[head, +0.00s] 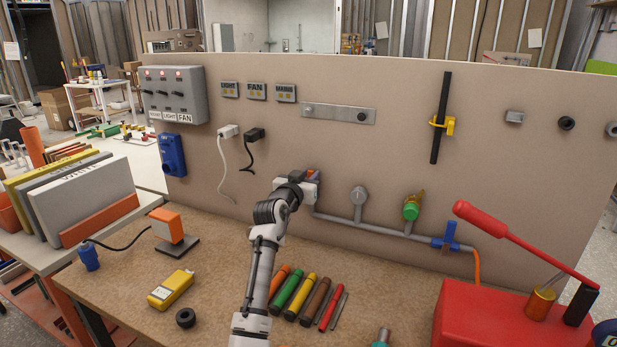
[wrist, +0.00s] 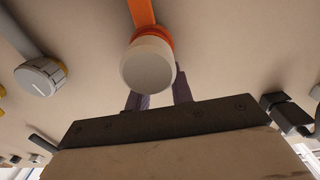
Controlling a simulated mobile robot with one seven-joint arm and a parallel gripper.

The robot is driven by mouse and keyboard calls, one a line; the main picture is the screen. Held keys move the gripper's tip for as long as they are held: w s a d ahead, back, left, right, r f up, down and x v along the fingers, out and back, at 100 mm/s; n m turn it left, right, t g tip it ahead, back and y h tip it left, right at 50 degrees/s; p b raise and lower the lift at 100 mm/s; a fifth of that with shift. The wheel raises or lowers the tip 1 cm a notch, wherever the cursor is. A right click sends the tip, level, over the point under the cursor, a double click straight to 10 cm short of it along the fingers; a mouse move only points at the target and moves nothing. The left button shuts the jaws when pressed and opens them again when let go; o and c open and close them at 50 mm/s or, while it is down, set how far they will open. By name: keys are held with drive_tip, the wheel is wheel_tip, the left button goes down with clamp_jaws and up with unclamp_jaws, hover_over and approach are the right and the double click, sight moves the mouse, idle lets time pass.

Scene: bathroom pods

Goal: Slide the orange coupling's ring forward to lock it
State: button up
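The orange coupling (head: 311,173) is on the wall panel, mostly hidden behind my gripper in the head view. In the wrist view an orange pipe runs down to its orange ring (wrist: 168,42), with a round pale grey cap (wrist: 147,64) facing the camera. My gripper (head: 302,184) is at the panel beside the coupling. In the wrist view its two dark fingers (wrist: 159,88) stand apart just below the cap. The left fingertip is partly hidden by the cap and the right one is beside its lower right edge. I see nothing held between them, and contact is unclear.
A grey pipe (head: 385,230) runs right along the panel to a green fitting (head: 411,209) and a blue valve (head: 447,238). A grey round knob (head: 359,197) is nearby. Coloured rods (head: 305,293) lie on the bench. A red lever press (head: 480,315) stands at right.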

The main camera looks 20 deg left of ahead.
clamp_jaws()
drive_tip(key=shift+s+f+b, duration=0.2)
drive_tip(key=shift+s+b, duration=0.3)
drive_tip(key=shift+b, duration=0.15)
drive_tip(key=shift+s, duration=0.25)
drive_tip(key=shift+o, duration=2)
unclamp_jaws()
drive_tip(key=shift+s+r, duration=0.1)
drive_tip(key=shift+r, duration=0.1)
